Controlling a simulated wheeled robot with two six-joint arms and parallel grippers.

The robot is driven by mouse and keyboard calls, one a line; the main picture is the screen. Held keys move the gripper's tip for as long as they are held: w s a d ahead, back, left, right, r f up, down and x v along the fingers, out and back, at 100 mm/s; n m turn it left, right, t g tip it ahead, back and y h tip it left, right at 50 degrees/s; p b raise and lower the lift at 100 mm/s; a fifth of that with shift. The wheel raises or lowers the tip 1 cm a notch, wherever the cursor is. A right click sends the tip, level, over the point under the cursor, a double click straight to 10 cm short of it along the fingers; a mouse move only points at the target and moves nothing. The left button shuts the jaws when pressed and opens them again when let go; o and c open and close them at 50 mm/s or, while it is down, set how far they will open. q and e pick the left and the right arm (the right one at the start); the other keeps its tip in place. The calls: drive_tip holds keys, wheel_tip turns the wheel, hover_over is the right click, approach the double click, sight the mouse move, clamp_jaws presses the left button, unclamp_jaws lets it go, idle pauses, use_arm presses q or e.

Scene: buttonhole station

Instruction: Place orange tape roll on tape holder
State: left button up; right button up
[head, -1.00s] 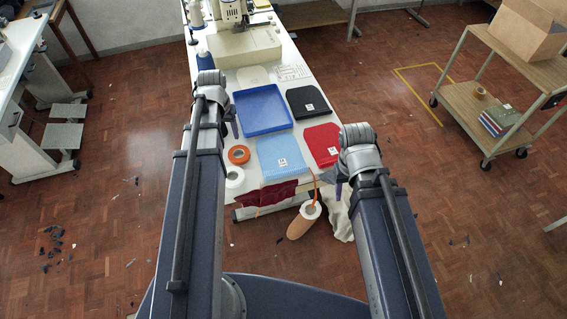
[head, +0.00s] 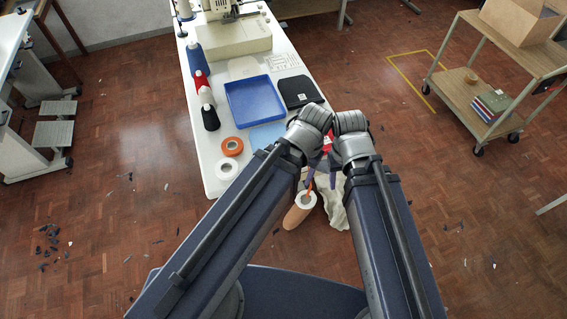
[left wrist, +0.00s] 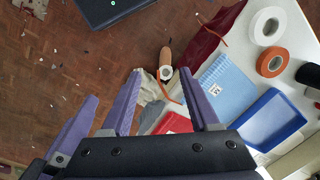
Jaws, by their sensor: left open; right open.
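The orange tape roll (head: 232,146) lies flat on the left of the white table, behind a white roll (head: 226,168). The left wrist view shows the orange roll (left wrist: 272,62) beside the white roll (left wrist: 269,26). I cannot single out the tape holder with certainty. A tan cylinder (head: 299,213) with a white end and orange strip is at the table's front edge. My left gripper (head: 308,174) is open and empty, right of the rolls; its open fingers show in the left wrist view (left wrist: 166,75). My right gripper (head: 329,166) is open, close beside it, its tips partly hidden.
A blue tray (head: 255,116) and a black flat piece (head: 298,90) lie on the table. Several thread cones (head: 208,115) line its left edge. A sewing machine (head: 222,38) stands behind. The two wrists leave little room between them. A trolley (head: 465,90) stands right.

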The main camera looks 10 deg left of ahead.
use_arm(q)
drive_tip(key=w+a+f+n+b, duration=0.2)
drive_tip(key=w+a, duration=0.4)
drive_tip(key=n+t+h+b, duration=0.1)
drive_tip(key=n+t+b, duration=0.1)
drive_tip(key=n, duration=0.1)
approach(224, 145)
drive_tip(key=shift+w+f, duration=0.3)
drive_tip(key=shift+a+n, duration=0.3)
drive_tip(key=shift+a, duration=0.1)
drive_tip(key=f+b, duration=0.8)
drive_tip(key=shift+w+d, duration=0.25)
drive_tip(key=shift+w, duration=0.15)
drive_tip(key=shift+r, duration=0.1)
clamp_jaws()
